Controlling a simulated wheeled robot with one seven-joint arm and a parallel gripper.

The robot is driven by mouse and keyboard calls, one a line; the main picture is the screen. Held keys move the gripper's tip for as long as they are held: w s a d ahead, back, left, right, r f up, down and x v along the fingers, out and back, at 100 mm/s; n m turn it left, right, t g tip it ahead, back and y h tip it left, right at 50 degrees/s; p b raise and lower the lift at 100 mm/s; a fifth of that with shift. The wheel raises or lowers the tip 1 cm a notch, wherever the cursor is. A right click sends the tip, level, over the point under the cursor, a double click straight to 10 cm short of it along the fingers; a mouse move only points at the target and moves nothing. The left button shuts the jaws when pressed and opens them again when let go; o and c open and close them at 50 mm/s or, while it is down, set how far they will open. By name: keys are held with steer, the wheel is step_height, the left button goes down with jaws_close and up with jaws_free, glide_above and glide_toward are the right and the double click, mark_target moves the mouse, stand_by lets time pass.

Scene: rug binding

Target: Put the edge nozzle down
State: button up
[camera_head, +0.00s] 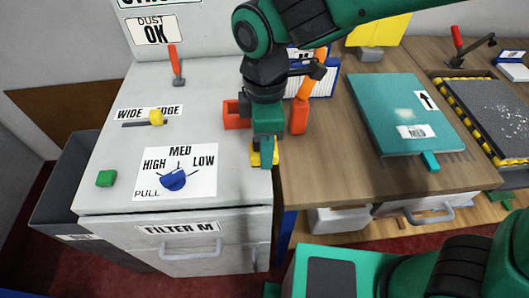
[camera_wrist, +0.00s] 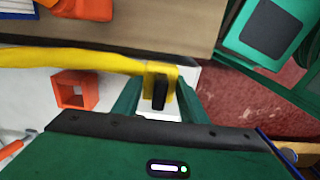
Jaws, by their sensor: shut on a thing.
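My gripper (camera_head: 265,156) is shut on the yellow edge nozzle (camera_head: 256,157), pointing down by the right edge of the white cabinet top (camera_head: 215,90). The wrist view shows the nozzle's yellow block with a dark slot (camera_wrist: 160,92) between my gripper's fingers (camera_wrist: 157,98). A long yellow strip (camera_wrist: 60,58) runs left from the block; I cannot tell whether it is part of the nozzle. An open square orange holder (camera_head: 233,114) stands just left of my gripper; it also shows in the wrist view (camera_wrist: 69,76). I cannot tell whether the nozzle touches the cabinet top.
The cabinet top carries a yellow slider knob (camera_head: 157,117), a blue dial (camera_head: 173,180), a green block (camera_head: 106,178) and a red-handled lever (camera_head: 176,66). An orange tool (camera_head: 300,114) and a teal panel (camera_head: 400,100) are on the wooden bench right of my gripper.

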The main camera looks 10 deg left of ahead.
steer(key=shift+f, duration=1.95)
steer(key=o, duration=1.4)
steer(key=shift+f, duration=0.15)
step_height(320, 180, up, 12)
steer(key=shift+r, duration=0.15)
